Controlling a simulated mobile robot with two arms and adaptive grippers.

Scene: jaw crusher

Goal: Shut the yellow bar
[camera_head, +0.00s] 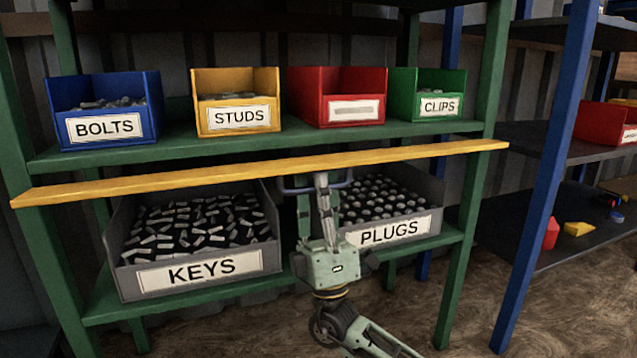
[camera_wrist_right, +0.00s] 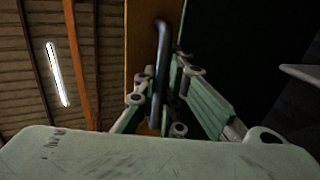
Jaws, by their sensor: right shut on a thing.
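The yellow bar (camera_head: 230,175) is a long flat strip across the front of the green shelf rack, between the upper and lower shelves. Its left end sits slightly lower than its right end in the head view. A dark handle (camera_head: 300,190) hangs at the bar's lower edge near the middle. My right gripper (camera_head: 322,185) reaches up from below and is shut on this handle. In the right wrist view the handle (camera_wrist_right: 162,60) stands between the fingers, with the bar (camera_wrist_right: 140,65) behind it. My left gripper is not in view.
Blue, yellow, red and green bins stand on the upper shelf (camera_head: 180,138). Grey KEYS (camera_head: 205,274) and PLUGS (camera_head: 432,215) bins stand on the lower shelf, behind the bar. A blue rack post (camera_head: 550,170) stands at the right. Brown floor lies in front.

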